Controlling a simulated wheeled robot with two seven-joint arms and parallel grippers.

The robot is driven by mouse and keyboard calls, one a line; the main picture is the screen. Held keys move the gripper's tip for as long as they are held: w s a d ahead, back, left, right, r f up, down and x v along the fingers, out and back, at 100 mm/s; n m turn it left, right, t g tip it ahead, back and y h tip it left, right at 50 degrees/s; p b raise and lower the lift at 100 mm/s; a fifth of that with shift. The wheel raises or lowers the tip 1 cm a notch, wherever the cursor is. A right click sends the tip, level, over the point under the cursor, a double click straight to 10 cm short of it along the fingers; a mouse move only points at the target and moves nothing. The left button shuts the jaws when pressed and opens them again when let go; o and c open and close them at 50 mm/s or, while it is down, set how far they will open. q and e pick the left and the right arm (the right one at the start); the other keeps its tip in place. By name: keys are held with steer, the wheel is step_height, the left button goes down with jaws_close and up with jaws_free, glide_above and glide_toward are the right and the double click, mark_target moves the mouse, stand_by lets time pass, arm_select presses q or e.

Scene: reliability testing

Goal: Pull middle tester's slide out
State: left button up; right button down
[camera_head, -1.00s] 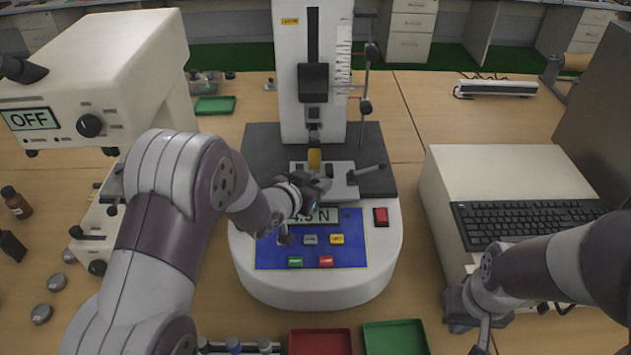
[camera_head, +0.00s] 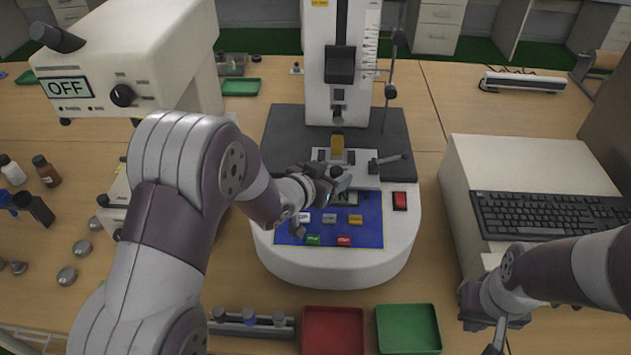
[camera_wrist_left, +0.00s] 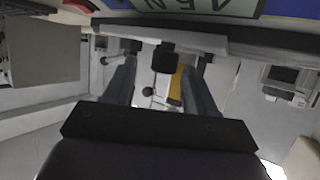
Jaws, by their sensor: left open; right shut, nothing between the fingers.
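The middle tester (camera_head: 335,258) is a white column machine with a dark base plate and a blue button panel. A yellow block (camera_head: 337,146) sits in its light grey slide and clamp area (camera_head: 366,166) below the column. My left gripper (camera_head: 341,179) is open just in front of that area and partly hides the display. In the left wrist view, its two dark fingers stand apart, with a black knob (camera_wrist_left: 165,58) and the yellow block (camera_wrist_left: 176,84) showing between them. I cannot tell whether they touch. My right gripper (camera_head: 496,340) is shut and empty at lower right.
A white tester reading OFF (camera_head: 65,87) stands at left. A white box with a keyboard (camera_head: 540,213) stands at right. Red (camera_head: 334,342) and green (camera_head: 408,345) trays lie in front. A black-knobbed lever (camera_head: 392,160) sticks out right of the clamp.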

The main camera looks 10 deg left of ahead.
arm_select(q)
steer(key=v, duration=1)
steer(key=shift+s, duration=0.35)
steer(key=shift+r, duration=0.15)
steer(key=s+a+f+n+g+y, duration=0.1)
steer(key=s+a+f+g+y, duration=0.2)
steer(key=a+f+y, duration=0.15)
steer(key=s+d+f+n+g, duration=0.1)
steer(key=s+f+n+g, duration=0.2)
steer(key=s+g, duration=0.5)
steer(key=s, duration=0.4)
steer(key=shift+d, duration=0.35)
steer(key=shift+y, duration=0.25)
